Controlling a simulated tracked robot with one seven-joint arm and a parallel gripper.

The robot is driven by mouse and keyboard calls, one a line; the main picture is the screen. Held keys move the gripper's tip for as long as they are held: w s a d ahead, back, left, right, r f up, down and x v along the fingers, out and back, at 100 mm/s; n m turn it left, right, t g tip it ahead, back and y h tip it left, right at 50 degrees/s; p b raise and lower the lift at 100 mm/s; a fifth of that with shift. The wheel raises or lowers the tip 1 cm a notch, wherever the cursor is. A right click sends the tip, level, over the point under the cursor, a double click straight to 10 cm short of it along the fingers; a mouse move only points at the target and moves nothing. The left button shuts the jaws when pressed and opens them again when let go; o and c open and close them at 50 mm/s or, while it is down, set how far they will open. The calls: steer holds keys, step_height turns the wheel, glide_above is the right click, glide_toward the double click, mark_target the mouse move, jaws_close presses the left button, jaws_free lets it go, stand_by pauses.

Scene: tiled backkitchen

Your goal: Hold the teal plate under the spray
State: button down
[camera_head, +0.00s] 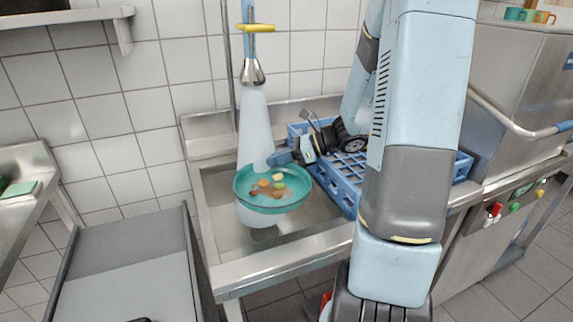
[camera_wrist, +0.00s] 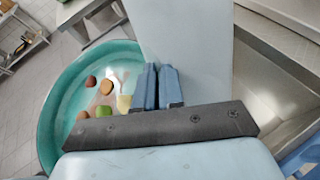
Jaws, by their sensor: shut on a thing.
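The teal plate (camera_head: 250,197) is in the white spray cone (camera_head: 253,125) above the sink, with spray above and below it. Several orange, brown and green food scraps lie on it. My gripper (camera_head: 276,160) is shut on the plate's rim at its far right side and holds it over the basin. The spray nozzle (camera_head: 252,72) hangs above the plate. In the wrist view the plate (camera_wrist: 60,85) fills the left, and my blue fingers (camera_wrist: 156,85) are close together at its rim. The white spray (camera_wrist: 190,40) covers the view beyond the fingers.
The steel sink (camera_head: 222,215) lies below the plate. A blue dish rack (camera_head: 340,185) stands right of it, partly behind my arm. A steel dishwasher (camera_head: 520,90) is at the right. A grey surface (camera_head: 125,265) is at the lower left, and a side shelf (camera_head: 25,165) at the far left.

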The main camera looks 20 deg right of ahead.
steer(key=w, duration=1.4)
steer(key=shift+d, duration=0.1)
stand_by(0.6)
steer(key=d, duration=0.2)
steer(key=shift+d, duration=0.4)
stand_by(0.5)
